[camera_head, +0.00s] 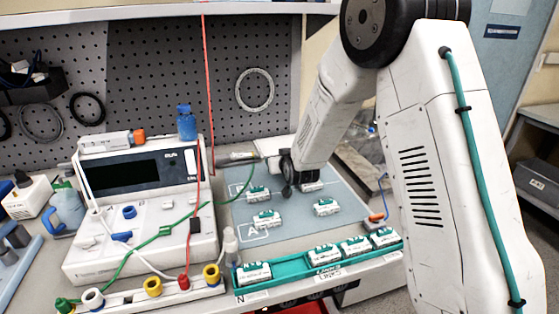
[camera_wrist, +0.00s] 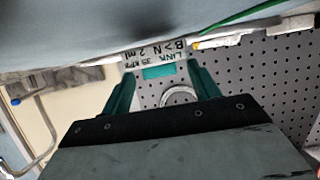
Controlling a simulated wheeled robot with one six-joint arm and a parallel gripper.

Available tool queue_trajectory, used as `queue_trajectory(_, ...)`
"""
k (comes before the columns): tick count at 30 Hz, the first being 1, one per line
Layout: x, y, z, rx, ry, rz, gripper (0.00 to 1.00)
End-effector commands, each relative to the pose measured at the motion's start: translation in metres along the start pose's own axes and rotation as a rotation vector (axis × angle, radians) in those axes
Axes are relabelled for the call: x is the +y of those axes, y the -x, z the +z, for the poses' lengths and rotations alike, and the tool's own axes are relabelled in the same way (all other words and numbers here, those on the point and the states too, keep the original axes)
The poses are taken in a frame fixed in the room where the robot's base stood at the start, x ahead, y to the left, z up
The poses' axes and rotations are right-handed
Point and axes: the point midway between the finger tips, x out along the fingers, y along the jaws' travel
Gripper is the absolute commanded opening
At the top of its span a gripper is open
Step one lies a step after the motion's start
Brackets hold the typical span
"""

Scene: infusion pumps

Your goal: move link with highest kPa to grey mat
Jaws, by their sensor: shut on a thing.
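My gripper (camera_wrist: 160,68) is shut on a white and green link (camera_wrist: 155,50), held between its green fingertips. Its label shows upside down and seems to read "LINK 39 kPa, B>N 2 ml". In the head view my arm hides most of the gripper. The blue-grey mat (camera_head: 296,228), marked "A" at its front, carries several links: one at the left (camera_head: 258,194), one in front (camera_head: 267,219) and one at the right (camera_head: 326,207). Another link (camera_head: 312,186) is partly hidden below my arm; I cannot tell if it is the held one. Their labels are too small to read.
A green tray (camera_head: 290,272) in front holds several links, with a gap between the leftmost and the others. A white pump (camera_head: 145,205) with tubes stands at the left. A pegboard (camera_head: 160,60) with a ring (camera_head: 255,90) rises behind. The mat's front right is bare.

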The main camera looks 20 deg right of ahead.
Motion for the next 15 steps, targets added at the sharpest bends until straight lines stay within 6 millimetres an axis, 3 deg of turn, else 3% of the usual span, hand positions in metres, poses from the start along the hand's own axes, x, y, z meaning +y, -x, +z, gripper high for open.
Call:
queue_trajectory(12,0.0,-0.004,0.011,-0.002,0.0,0.0,0.38)
queue_trajectory(13,0.0,-0.004,0.011,-0.003,0.0,0.0,0.64)
queue_trajectory(15,0.0,-0.004,0.012,-0.004,0.001,0.0,0.83)
